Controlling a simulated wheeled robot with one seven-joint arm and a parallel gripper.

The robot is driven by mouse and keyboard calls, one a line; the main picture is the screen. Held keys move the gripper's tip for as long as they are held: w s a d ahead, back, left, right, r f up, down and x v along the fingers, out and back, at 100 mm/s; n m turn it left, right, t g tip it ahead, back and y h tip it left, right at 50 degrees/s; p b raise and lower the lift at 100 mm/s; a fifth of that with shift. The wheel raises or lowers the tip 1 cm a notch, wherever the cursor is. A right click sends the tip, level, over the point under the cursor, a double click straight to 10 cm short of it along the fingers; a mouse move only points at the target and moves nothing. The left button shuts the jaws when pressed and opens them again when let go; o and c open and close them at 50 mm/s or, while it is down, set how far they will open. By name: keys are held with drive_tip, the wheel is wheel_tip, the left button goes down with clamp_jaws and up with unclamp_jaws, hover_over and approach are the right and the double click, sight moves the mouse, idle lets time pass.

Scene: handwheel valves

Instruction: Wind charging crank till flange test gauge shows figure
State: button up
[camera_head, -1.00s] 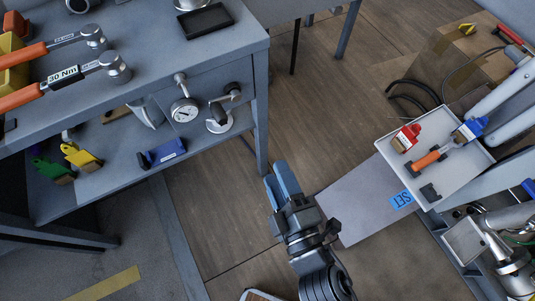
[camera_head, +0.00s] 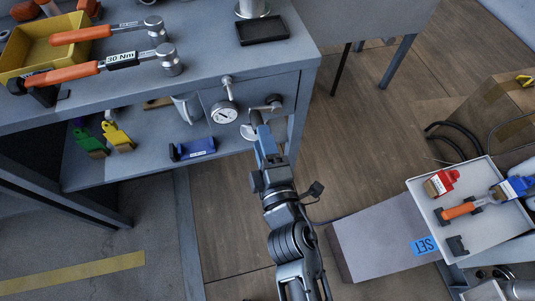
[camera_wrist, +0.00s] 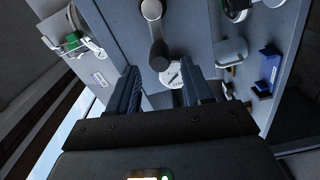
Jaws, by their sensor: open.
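The crank (camera_head: 272,103) is on the grey cabinet front under the bench top, with a dark handle (camera_head: 257,118). In the wrist view the crank's dark arm (camera_wrist: 157,33) runs down from a silver round end to a point between the fingers. A round white gauge (camera_head: 224,113) with a needle sits left of the crank in the head view. A white dial (camera_wrist: 172,75) shows between the fingers; I cannot tell which dial it is, and its figures are too small to read. My gripper (camera_head: 261,131) is open at the crank handle; contact is unclear.
Two orange-handled torque tools (camera_head: 82,36) lie on the bench (camera_head: 210,50). A blue clamp-like item (camera_head: 193,149) lies on the shelf below. A white tray (camera_head: 475,225) with red and blue items stands at right.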

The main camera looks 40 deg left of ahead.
drive_tip(key=shift+x, duration=1.75)
drive_tip(key=shift+a, duration=0.1)
drive_tip(key=c, duration=0.9)
